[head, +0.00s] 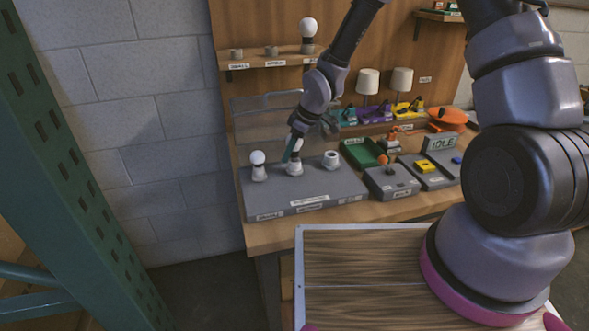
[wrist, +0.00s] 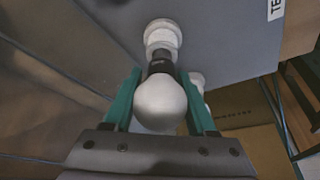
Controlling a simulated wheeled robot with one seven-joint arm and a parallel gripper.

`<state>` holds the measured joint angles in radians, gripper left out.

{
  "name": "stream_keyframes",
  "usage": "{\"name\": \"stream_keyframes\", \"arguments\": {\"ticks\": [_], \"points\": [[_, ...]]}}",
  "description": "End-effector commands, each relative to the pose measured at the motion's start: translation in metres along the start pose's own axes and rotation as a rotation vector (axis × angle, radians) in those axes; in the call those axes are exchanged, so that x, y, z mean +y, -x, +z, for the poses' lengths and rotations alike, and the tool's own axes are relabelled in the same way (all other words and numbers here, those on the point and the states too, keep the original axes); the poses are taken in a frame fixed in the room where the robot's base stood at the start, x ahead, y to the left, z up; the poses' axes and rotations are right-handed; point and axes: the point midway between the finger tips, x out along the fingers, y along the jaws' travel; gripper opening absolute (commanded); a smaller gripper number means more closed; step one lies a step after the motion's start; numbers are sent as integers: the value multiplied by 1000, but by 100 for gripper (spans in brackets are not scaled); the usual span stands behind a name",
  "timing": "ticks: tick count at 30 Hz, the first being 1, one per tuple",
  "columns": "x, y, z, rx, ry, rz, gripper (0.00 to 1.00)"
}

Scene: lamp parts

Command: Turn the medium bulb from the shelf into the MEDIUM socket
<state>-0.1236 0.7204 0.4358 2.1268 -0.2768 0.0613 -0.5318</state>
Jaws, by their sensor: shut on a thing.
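The medium bulb (wrist: 160,104) is a white globe with a dark collar, between my gripper's two teal fingers in the wrist view. My gripper (wrist: 161,103) is shut on it. The collar meets the white middle socket (wrist: 163,35); how deep the base sits cannot be told. In the head view my gripper (head: 294,151) points down over the middle socket (head: 295,169) on the grey base board (head: 348,188), and the fingers partly hide the bulb (head: 298,145).
A white bulb (head: 258,158) stands in the left socket, close beside. The right socket (head: 331,160) is empty. A larger bulb (head: 308,27) stands on the wooden shelf (head: 258,61) above, beside two empty holders. A grey box (head: 391,183) with a button stands to the right.

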Motion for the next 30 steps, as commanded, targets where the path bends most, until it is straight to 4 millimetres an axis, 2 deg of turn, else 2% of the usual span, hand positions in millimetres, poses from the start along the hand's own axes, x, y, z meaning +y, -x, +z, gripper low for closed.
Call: {"name": "stream_keyframes", "arguments": {"ticks": [30], "points": [[0,-7,3,0,0,0,16]]}}
